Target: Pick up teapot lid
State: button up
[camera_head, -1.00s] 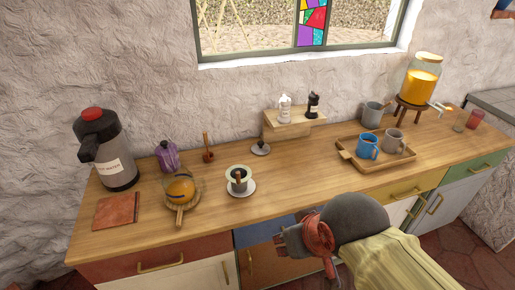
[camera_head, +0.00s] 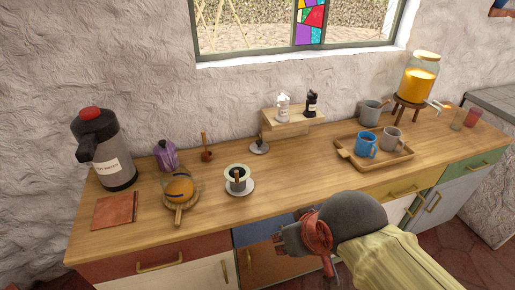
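A small grey lid (camera_head: 259,149) with a dark knob lies on the wooden counter near the wall, just left of the small wooden shelf. It looks like the teapot lid. My gripper (camera_head: 279,241) is in front of the counter's front edge, well below and nearer than the lid, and apart from it. Its fingers are small in the picture, and I cannot tell whether they are open or shut. I see nothing held in it.
A shelf (camera_head: 292,122) with two shakers stands right of the lid. A white cup (camera_head: 238,172) on a saucer, a wooden pestle-like item (camera_head: 206,150) and a purple pot (camera_head: 166,156) stand to the left. A tray (camera_head: 378,164) with mugs is right. Bare counter lies before the lid.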

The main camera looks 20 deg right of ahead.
aim_at(259, 147)
jog(key=i+z, duration=0.2)
jog(key=i, duration=0.25)
jog(key=i+j+z, duration=0.25)
jog(key=i, duration=0.2)
